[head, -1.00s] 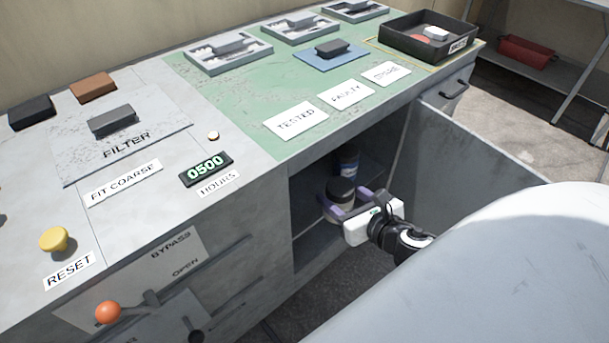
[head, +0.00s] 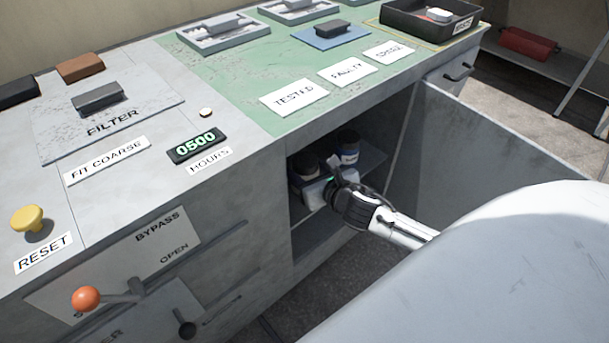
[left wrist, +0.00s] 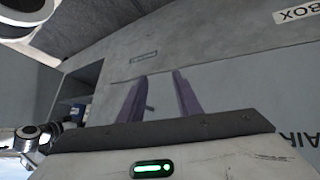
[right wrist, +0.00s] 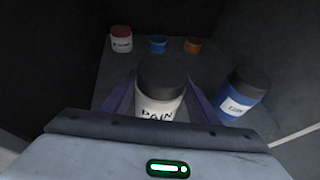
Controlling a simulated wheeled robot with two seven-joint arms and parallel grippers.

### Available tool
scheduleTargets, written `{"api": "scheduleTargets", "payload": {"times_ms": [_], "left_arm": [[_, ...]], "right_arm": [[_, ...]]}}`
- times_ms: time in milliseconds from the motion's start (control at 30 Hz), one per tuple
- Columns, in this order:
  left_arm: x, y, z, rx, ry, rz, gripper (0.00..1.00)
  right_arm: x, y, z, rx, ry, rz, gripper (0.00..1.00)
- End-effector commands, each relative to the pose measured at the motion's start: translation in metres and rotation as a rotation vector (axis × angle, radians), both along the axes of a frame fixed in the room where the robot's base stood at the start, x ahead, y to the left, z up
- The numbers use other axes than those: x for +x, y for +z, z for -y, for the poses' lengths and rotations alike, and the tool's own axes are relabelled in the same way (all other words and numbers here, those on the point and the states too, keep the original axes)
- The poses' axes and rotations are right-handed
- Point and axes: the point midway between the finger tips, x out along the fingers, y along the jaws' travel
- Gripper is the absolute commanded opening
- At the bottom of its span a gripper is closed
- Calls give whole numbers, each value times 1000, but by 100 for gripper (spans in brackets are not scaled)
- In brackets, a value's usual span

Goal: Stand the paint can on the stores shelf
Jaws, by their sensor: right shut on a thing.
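The paint can (right wrist: 160,95), pale with a dark lid and a partly hidden label, stands upright between the purple fingers of my right gripper (right wrist: 158,108), which is shut on it. In the head view the can (head: 303,166) is inside the open cupboard, partly hidden by my right gripper (head: 318,188). The stores shelf (head: 372,163) is inside that cupboard; its surface (right wrist: 112,72) extends beyond the can in the right wrist view. I cannot tell whether the can's base touches it. My left gripper (left wrist: 160,98) is open and empty, outside the head view.
A blue can (right wrist: 243,95) with a dark lid stands close right of the paint can. A red-lidded jar (right wrist: 121,40), a small blue can (right wrist: 157,44) and an orange one (right wrist: 192,46) stand farther back. The open cupboard door (head: 480,150) bounds the right side.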

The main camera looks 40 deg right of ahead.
Motion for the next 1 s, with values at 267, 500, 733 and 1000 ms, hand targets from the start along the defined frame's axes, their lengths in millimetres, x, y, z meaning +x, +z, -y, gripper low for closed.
{"api": "scheduleTargets", "payload": {"times_ms": [267,500,733,1000], "left_arm": [[1,0,7,-15,-23,-2,31],[2,-1,7,-18,-21,0,31],[2,0,7,-18,-21,2,31],[2,2,7,-17,-21,2,31]], "right_arm": [[5,-11,0,-1,1,6,21],[5,-14,0,-3,1,5,21],[4,-15,0,-1,0,2,73],[4,-11,0,0,0,2,73]]}}
